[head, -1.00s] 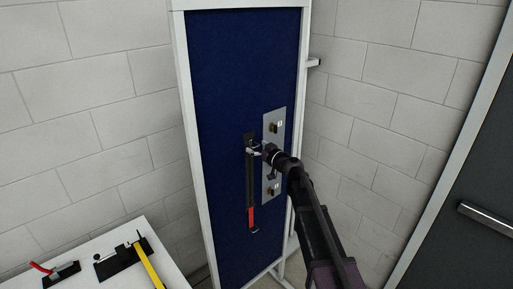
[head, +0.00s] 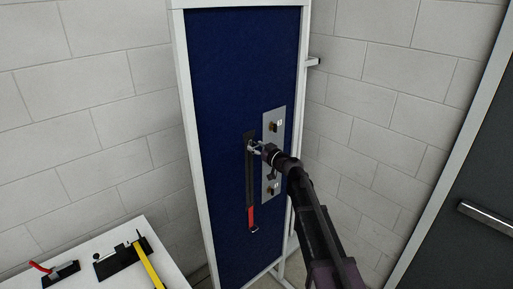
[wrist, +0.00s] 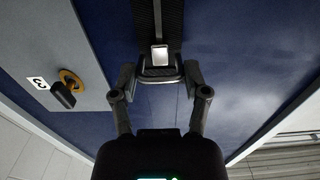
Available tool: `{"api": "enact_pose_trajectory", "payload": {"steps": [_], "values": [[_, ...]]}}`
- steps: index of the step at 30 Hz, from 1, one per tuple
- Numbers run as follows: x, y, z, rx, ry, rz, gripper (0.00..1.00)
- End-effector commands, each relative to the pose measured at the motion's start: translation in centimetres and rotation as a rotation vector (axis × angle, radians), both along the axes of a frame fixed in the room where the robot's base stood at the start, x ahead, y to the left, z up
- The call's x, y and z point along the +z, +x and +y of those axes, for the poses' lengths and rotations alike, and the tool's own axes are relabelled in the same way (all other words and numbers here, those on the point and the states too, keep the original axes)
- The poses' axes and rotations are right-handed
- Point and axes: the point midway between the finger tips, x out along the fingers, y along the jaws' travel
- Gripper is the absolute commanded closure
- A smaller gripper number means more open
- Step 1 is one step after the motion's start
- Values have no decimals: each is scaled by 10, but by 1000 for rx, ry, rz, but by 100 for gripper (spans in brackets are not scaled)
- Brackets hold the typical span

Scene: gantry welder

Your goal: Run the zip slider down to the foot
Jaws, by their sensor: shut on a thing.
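The zip (head: 250,183) is a narrow black strip running down the blue panel, with a red section (head: 251,215) at its lower end. My gripper (head: 256,147) is near the top of the strip and reaches it from the right. In the wrist view my gripper (wrist: 160,73) has its two fingers closed on a small dark slider (wrist: 159,71). A bright metal piece (wrist: 159,55) shows just beyond it, in line with the dark ribbed strip (wrist: 158,20). The fingers hide the slider's sides.
A grey metal plate (head: 274,150) with knobs stands close right of the zip; one brass-collared knob (wrist: 69,88) shows in the wrist view. The panel has a pale frame (head: 193,130). A white table (head: 100,268) with tools stands lower left. A dark door (head: 470,180) is at right.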

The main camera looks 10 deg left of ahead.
Motion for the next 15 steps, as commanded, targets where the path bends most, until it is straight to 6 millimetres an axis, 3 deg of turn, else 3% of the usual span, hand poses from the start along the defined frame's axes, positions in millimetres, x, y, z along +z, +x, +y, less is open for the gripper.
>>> {"api": "enact_pose_trajectory", "payload": {"steps": [15], "values": [[-62, 0, 1, 1, 0, 0, 100]]}}
